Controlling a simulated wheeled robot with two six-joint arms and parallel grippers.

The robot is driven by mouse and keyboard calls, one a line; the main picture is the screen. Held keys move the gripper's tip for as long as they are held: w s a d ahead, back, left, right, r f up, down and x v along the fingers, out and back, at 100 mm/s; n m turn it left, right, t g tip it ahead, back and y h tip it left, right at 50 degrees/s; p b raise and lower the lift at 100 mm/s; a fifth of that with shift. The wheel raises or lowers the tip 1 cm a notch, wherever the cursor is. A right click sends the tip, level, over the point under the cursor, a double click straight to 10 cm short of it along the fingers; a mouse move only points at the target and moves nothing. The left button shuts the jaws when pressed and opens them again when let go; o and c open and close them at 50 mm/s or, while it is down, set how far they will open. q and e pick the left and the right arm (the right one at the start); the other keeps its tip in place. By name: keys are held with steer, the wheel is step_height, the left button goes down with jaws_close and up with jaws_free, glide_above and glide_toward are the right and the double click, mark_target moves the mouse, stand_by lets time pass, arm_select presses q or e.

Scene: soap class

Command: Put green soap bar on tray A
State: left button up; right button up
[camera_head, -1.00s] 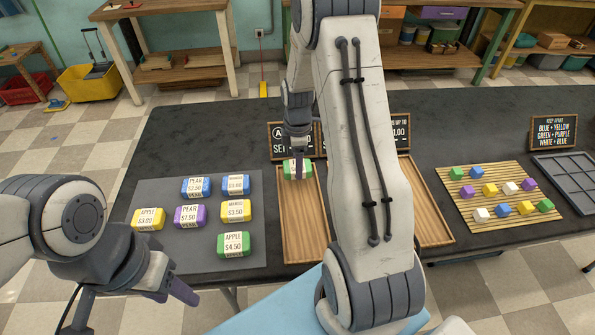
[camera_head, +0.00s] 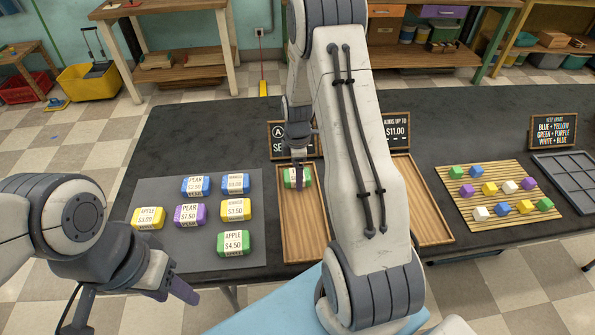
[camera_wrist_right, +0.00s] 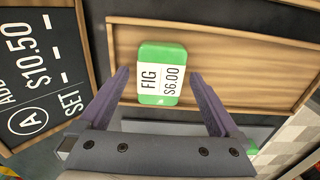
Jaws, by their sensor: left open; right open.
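In the right wrist view the same bar (camera_wrist_right: 150,85) lies flat on the tray's wooden floor. My right gripper (camera_head: 298,163) is open above it, with its fingers (camera_wrist_right: 159,76) apart on either side of the bar. Another green soap bar, marked APPLE $4.50 (camera_head: 234,243), lies at the near right of the grey mat (camera_head: 190,258). My left gripper (camera_head: 178,294) is open and empty in front of the mat.
The mat also holds blue bars (camera_head: 195,186), yellow bars (camera_head: 148,218) and a purple bar (camera_head: 190,215). Sign A (camera_wrist_right: 38,70) stands behind tray A. My right arm covers part of a second wooden tray (camera_head: 430,225). Small cubes sit on a slatted mat (camera_head: 460,205) at right.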

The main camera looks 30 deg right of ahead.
steer(key=shift+r, duration=0.3)
step_height(320, 180, up, 12)
steer(key=s+a+r, duration=0.2)
steer(key=a+r, duration=0.1)
steer(key=a, duration=0.6)
steer(key=s+a+r+m, duration=0.25)
steer(key=s+a, duration=0.45)
steer(key=a, duration=0.4)
steer(key=s+a+r+m, duration=0.1)
steer(key=s+a, duration=0.2)
steer(key=s, duration=0.5)
steer(key=s+a+r+m+y, duration=0.1)
steer(key=s+a+m, duration=0.1)
steer(key=s+a, duration=0.2)
steer(key=s, duration=0.3)
steer(key=shift+s+a, duration=0.15)
steer(key=shift+s, duration=0.2)
